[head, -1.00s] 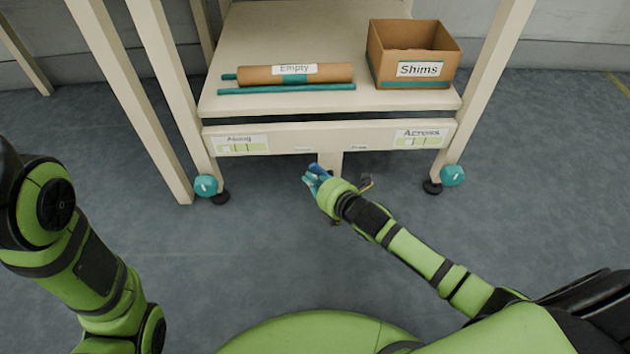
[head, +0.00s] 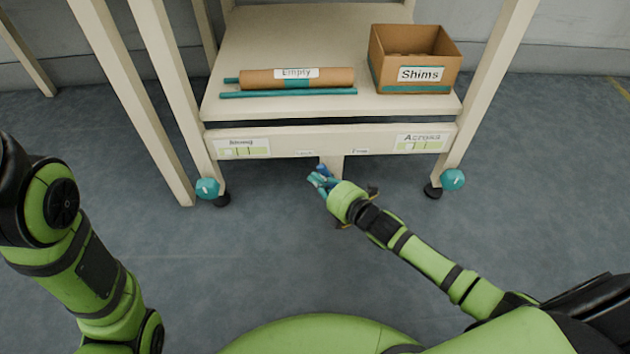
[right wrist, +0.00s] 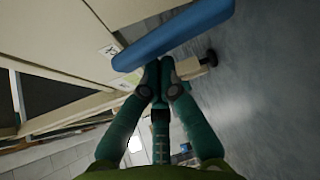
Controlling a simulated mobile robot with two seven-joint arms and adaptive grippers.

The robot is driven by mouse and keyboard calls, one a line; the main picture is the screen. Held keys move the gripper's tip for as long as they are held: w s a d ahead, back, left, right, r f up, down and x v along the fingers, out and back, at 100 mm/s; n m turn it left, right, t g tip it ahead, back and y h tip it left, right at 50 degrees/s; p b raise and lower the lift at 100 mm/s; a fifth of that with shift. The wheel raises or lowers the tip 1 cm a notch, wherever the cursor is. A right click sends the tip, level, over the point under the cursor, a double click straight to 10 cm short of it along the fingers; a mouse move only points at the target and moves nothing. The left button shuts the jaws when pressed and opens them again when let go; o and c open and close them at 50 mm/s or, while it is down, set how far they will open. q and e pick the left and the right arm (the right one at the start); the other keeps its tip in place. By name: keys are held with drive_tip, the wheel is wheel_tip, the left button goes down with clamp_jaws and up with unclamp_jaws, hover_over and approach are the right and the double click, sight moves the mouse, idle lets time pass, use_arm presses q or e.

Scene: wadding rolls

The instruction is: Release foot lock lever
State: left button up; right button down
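A blue foot lever (head: 322,170) shows as a small patch under the middle of the cart's lower front beam. In the right wrist view it is a long blue bar (right wrist: 175,36) running across just beyond my fingertips. My right gripper (head: 318,181) has teal fingers that reach to the lever. In the right wrist view the fingertips (right wrist: 162,72) are drawn together with their tips at the lower edge of the bar. Whether they touch it is unclear, and the bar is not seen between them. My left arm is at the left edge; its gripper is out of view.
The cream cart (head: 330,138) stands ahead, with teal-marked castors (head: 207,188) at its front corners. Its shelf holds a brown roll labelled Empty (head: 320,78), a teal rod (head: 288,93) and a Shims box (head: 414,60). The grey floor in front is clear.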

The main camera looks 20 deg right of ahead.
sight(328, 172)
drive_tip(key=d, duration=0.1)
drive_tip(key=d+r+m+t, duration=0.1)
drive_tip(key=d+m+p, duration=0.1)
drive_tip(key=shift+s+r+y, duration=0.15)
drive_tip(key=shift+s+y, duration=0.2)
drive_tip(key=shift+y, duration=0.05)
drive_tip(key=shift+s+d+m+t, duration=0.15)
drive_tip(key=shift+d+m+t, duration=0.2)
drive_tip(key=shift+m+t, duration=0.25)
drive_tip(key=shift+s+d+f+p, duration=0.15)
drive_tip(key=shift+d+p, duration=0.1)
drive_tip(key=shift+d, duration=0.25)
drive_tip(key=shift+s+d+f+p, duration=0.1)
drive_tip(key=shift+d+p, duration=0.1)
drive_tip(key=shift+d, duration=0.25)
drive_tip(key=shift+y, duration=0.4)
